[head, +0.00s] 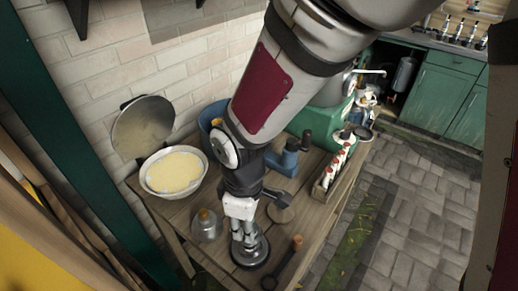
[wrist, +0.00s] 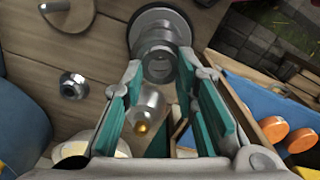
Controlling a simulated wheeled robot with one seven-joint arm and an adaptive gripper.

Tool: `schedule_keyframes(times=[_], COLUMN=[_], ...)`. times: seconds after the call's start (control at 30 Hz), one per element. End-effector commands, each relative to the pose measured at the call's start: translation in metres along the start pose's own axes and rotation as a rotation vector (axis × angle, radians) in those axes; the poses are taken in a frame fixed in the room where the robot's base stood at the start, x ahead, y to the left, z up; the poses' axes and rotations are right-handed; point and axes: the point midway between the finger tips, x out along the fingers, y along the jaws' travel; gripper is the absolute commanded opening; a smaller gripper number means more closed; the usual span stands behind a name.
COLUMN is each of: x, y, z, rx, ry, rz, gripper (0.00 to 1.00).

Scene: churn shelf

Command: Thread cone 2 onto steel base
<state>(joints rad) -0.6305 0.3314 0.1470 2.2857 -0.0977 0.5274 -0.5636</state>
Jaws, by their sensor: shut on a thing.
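My gripper (head: 244,228) points down over the round steel base (head: 250,254), which has a dark rim and lies on the wooden bench. In the wrist view, its teal-padded fingers (wrist: 161,75) are closed at their tips around a grey metal piece (wrist: 158,50), which I take to be cone 2. The piece is above or on the base (wrist: 134,30); I cannot tell whether it touches or is threaded. Another grey metal piece with a brass tip (wrist: 149,104) shows between the fingers lower in the wrist view. A similar brass-topped piece (head: 206,226) stands left of my gripper.
A bowl of yellow contents (head: 174,174) stands at the bench's left, near a leaning round lid (head: 142,128). A rack of red-capped bottles (head: 335,168) is at the right. An orange-ended tool (head: 292,249) lies near the front edge. A small metal part (wrist: 73,85) sits on the bench.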

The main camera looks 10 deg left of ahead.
Motion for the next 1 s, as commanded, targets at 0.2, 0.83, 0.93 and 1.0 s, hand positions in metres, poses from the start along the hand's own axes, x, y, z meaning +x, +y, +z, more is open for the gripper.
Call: schedule_keyframes(times=[0.2,0.83,0.93,1.0], x=[0.0001,0.008,0.008,0.0079], y=[0.0001,0.0,0.0,0.0], z=[-0.0001,0.0,0.0,0.0], rx=[0.0,0.0,0.0,0.0], ry=[0.0,0.0,0.0,0.0], rz=[0.0,0.0,0.0,0.0], gripper=[0.0,0.0,0.0,0.0])
